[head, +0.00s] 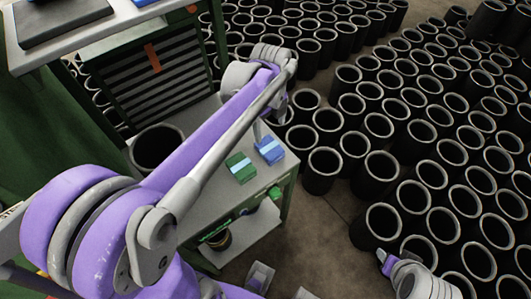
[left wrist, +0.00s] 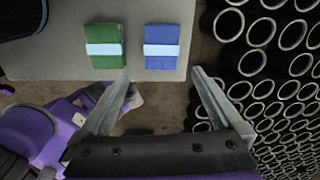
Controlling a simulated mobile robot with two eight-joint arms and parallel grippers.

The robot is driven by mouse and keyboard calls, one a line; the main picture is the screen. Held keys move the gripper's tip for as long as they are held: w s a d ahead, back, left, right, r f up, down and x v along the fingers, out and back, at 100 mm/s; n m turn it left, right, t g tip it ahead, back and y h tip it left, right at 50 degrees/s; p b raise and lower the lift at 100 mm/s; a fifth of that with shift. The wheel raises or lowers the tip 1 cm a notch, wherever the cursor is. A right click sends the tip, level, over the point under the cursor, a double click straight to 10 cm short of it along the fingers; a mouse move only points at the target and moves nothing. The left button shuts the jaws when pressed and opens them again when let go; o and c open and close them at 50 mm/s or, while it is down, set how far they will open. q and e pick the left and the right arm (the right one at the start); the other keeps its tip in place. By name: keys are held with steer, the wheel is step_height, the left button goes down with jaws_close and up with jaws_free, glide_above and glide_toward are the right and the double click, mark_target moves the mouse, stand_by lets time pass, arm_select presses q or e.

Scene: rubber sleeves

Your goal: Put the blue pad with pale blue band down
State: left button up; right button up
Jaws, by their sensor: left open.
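The blue pad with pale blue band (head: 270,149) lies flat on the grey shelf top (head: 207,119), near its right edge. It also shows in the left wrist view (left wrist: 168,35), right of the green pad. My left gripper (left wrist: 160,72) is open and empty, its two fingers spread wide. The blue pad lies beyond the fingertips, apart from them and not between them. In the head view my left arm reaches over the shelf and hides most of that gripper. My right gripper does not show clearly in either view.
A green pad with a pale band (head: 241,167) lies beside the blue one. A black rubber sleeve (head: 157,147) stands on the shelf to the left. Many black sleeves (head: 324,168) stand on the floor to the right. A lower shelf (head: 245,233) holds a small dark item.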

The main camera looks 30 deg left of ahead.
arm_select(q)
steer(key=s+d+f+n+t, duration=0.2)
steer(key=s+d+n, duration=0.1)
steer(key=s+n, duration=0.4)
steer(key=s+d+f+n+t, duration=0.2)
steer(key=s+n, duration=0.6)
steer(key=n, duration=0.6)
steer(key=shift+s+d+f+t, duration=0.2)
steer(key=shift+d+f+t, duration=0.2)
steer(key=shift+d+f, duration=0.25)
steer(key=r+p, duration=0.2)
steer(key=shift+w+r, duration=0.3)
steer(key=shift+w, duration=0.1)
